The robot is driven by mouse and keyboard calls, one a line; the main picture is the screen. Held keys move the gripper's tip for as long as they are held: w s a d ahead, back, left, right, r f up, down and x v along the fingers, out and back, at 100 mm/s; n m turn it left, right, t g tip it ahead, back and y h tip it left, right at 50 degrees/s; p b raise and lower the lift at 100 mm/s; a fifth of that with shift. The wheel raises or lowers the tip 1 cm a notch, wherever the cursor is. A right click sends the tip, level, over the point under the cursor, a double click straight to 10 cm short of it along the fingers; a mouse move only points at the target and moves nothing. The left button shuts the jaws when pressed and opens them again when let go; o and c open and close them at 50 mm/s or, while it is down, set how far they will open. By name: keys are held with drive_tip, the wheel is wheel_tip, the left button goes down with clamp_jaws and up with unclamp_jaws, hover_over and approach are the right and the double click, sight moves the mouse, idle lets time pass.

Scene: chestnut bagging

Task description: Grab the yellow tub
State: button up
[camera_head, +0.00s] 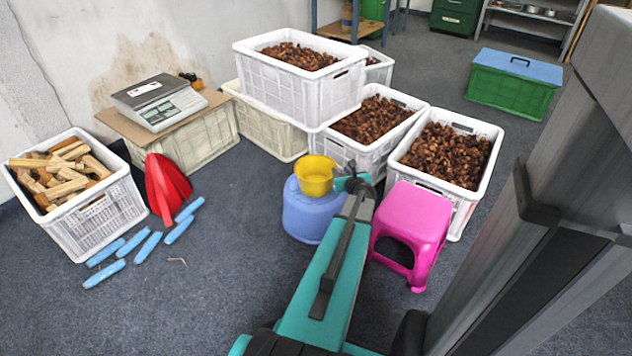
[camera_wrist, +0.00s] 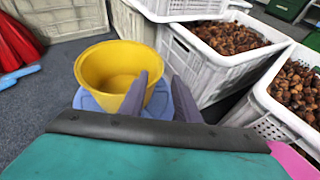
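The yellow tub (camera_head: 314,175) is a small open round vessel standing upright on a blue-violet rounded stool (camera_head: 312,214). In the wrist view the empty yellow tub (camera_wrist: 112,78) is left of centre, with the stool (camera_wrist: 88,100) under it. My gripper (camera_head: 350,182) is at the tub's right side in the head view. In the wrist view my gripper (camera_wrist: 160,77) has its two fingers apart, with nothing shut between them. The left finger overlaps the tub's right part, and the right finger is past its rim. I cannot tell whether the left finger is inside the tub.
White crates of chestnuts (camera_head: 399,152) stand close behind and right. A pink stool (camera_head: 413,226) is just right of my arm. A red scoop (camera_head: 166,186), blue rolls (camera_head: 133,243) and a wood-filled crate (camera_head: 97,226) are left. Floor left of the blue stool is clear.

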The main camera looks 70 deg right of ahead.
sight(334, 165)
drive_tip(key=shift+x, duration=1.1)
drive_tip(key=shift+b+x, duration=1.2)
drive_tip(key=shift+x, duration=1.4)
clamp_jaws()
